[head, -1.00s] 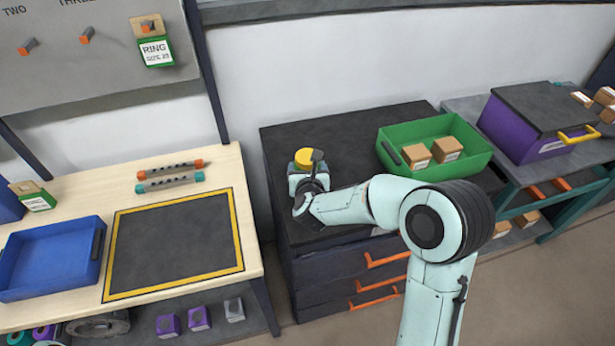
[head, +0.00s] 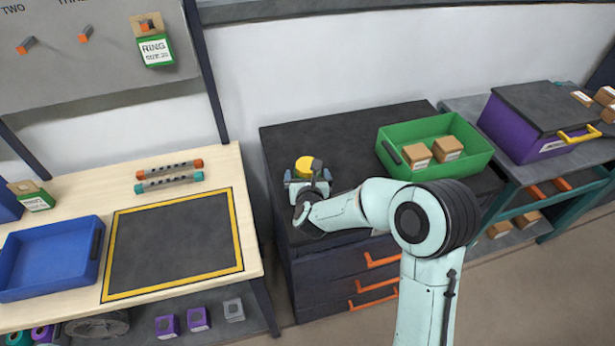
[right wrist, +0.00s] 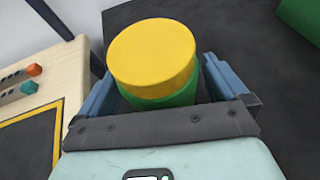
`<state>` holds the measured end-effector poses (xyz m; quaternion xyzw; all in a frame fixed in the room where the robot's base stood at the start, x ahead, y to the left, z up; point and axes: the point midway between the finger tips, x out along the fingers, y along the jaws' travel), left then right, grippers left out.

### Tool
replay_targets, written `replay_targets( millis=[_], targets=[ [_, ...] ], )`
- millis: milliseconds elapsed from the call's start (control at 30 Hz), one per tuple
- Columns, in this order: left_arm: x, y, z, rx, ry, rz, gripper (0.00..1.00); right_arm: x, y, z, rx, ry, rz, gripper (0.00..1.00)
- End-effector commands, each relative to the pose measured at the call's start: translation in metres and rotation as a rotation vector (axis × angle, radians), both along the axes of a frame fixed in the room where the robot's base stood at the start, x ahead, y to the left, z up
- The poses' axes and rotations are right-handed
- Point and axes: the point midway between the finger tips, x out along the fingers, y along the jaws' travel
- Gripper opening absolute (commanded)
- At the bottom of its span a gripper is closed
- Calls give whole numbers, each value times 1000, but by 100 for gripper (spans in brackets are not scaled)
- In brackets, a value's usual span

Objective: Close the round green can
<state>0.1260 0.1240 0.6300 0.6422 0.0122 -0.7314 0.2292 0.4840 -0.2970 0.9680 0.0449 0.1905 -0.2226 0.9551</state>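The round green can (right wrist: 165,99) stands on the dark top of a drawer cabinet, with a round yellow lid (right wrist: 150,50) on its top. The lid also shows in the head view (head: 304,165); the green body is mostly hidden there. In the right wrist view the lid covers the can's top; I cannot tell if it is fully seated. My right gripper (right wrist: 160,68) is open, its blue fingers on either side of the can with gaps between. It also shows in the head view (head: 307,180). My left gripper is out of view.
A green bin (head: 476,164) with two cardboard boxes stands to the right on the cabinet (head: 375,125). A workbench with a blue tray (head: 42,285) and a yellow-bordered dark mat (head: 172,245) is to the left. A purple box (head: 520,140) is farther right.

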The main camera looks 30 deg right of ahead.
Motion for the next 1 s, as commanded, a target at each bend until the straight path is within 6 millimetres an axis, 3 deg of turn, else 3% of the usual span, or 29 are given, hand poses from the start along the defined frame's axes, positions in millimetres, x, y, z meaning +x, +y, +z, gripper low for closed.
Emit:
replay_targets(
  millis=[100,167,633,1000],
  targets=[
    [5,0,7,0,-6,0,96,1,0,5,0,-1,0,100],
    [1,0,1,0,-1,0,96,-7,4,7,1,-3,1,100],
    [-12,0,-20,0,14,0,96,-85,43,42,1,-3,2,100],
    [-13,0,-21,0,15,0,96,-100,49,48,0,0,0,100]
  ],
)
